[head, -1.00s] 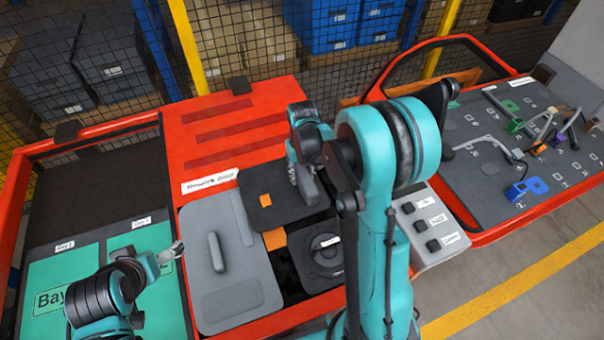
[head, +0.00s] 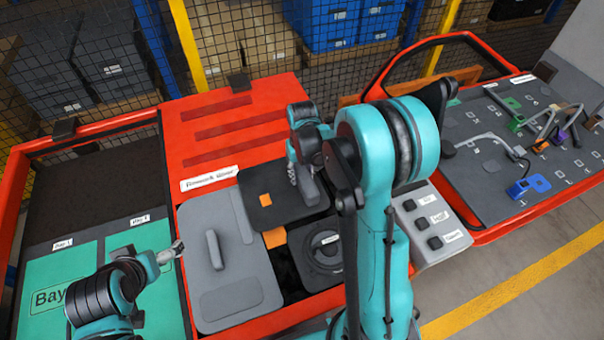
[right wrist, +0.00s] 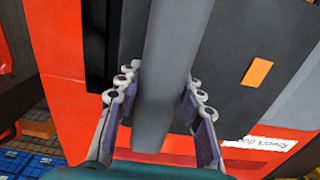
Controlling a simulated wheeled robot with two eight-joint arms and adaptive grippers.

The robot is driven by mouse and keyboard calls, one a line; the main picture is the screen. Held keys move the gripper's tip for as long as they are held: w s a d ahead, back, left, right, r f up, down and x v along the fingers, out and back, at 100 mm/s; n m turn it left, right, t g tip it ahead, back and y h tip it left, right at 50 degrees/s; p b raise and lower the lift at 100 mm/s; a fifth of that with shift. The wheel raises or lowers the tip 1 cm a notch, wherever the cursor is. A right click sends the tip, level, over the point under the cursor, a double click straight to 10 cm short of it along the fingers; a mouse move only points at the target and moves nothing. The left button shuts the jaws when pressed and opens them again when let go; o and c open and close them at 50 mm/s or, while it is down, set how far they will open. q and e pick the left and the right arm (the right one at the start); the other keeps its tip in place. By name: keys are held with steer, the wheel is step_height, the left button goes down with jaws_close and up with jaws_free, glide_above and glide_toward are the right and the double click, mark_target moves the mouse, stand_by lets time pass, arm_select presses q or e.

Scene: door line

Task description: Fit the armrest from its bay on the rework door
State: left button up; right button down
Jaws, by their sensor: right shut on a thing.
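The armrest is a long grey bar (right wrist: 172,50) in the right wrist view, and its end shows in the head view (head: 309,190). My right gripper (right wrist: 155,108) has its fingers on both sides of the bar and is shut on it. In the head view my right gripper (head: 296,172) is over the dark upper panel (head: 262,212) of the red rework door (head: 235,130). I cannot tell whether the bar touches the panel. My left gripper (head: 172,253) is over the green bay area (head: 150,240) at lower left; its fingers are too small to judge.
A grey panel (head: 240,285) with a raised grip and a dark round-speaker panel (head: 318,250) lie on the door. A button box (head: 433,225) stands to the right. Another red door (head: 500,150) holds clamps and tools. A mesh fence (head: 90,90) stands behind.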

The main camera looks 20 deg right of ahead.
stand_by(0.5)
steer(key=c, duration=0.9)
jaws_free()
steer(key=shift+f, duration=0.1)
step_height(320, 180, up, 12)
steer(key=shift+r, duration=0.1)
